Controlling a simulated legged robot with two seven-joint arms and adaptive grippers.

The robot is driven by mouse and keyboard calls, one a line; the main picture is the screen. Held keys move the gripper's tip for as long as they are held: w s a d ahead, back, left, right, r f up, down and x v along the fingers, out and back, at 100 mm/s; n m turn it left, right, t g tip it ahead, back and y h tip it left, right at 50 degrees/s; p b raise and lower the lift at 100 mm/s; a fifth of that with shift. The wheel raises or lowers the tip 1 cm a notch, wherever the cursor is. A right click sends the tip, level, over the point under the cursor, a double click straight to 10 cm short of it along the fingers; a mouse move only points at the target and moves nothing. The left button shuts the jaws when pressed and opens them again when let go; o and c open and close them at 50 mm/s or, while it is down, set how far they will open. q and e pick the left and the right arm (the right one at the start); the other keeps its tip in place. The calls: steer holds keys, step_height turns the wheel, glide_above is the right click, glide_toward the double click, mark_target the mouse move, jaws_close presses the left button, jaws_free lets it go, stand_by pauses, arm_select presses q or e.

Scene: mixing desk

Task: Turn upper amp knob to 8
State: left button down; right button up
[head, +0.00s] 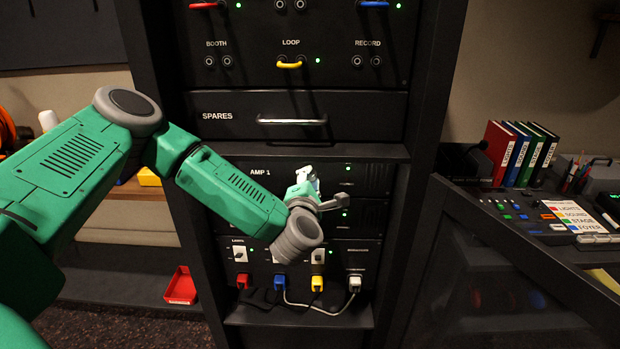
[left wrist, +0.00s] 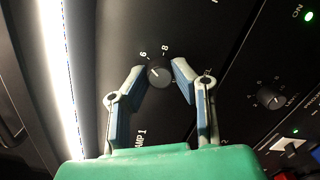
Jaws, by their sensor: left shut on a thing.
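The upper amp knob (left wrist: 158,74) is a small dark round knob on the black AMP 1 panel, with numbers around it. In the left wrist view the 6 and 8 marks show just beyond it. Its pointer is too small to read surely. My left gripper (left wrist: 160,69) has one finger on each side of the knob and is shut on it. In the head view my left gripper (head: 308,184) is at the AMP 1 panel (head: 262,184) and hides the knob. My right gripper is not in view.
A second amp knob (left wrist: 271,97) sits on the neighbouring panel. The SPARES drawer (head: 230,115) with its bar handle is above the amp. Coloured plugs and cables, including a red plug (head: 243,281), are below. An open rack door (head: 500,275) stands at the right.

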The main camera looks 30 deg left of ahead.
arm_select(q)
steer(key=m+p, duration=0.2)
steer(key=m, duration=0.3)
steer(key=shift+r, duration=0.1)
steer(key=shift+d+m+g+p, duration=0.1)
steer(key=shift+m+g+p, duration=0.3)
steer(key=shift+m, duration=0.8)
steer(key=shift+m+p, duration=0.35)
steer(key=shift+m, duration=0.75)
steer(key=shift+f+m, duration=0.25)
steer(key=shift+m, duration=0.05)
steer(key=c, duration=1.3)
jaws_free()
steer(key=shift+c, duration=0.2)
steer(key=shift+w, duration=0.2)
steer(key=shift+s, duration=0.1)
steer(key=shift+s+d+r, duration=0.1)
steer(key=shift+s+d, duration=0.05)
steer(key=shift+s, duration=0.15)
steer(key=f+v, duration=0.1)
steer(key=v, duration=1)
steer(key=shift+d+r, duration=0.2)
steer(key=shift+r, duration=0.1)
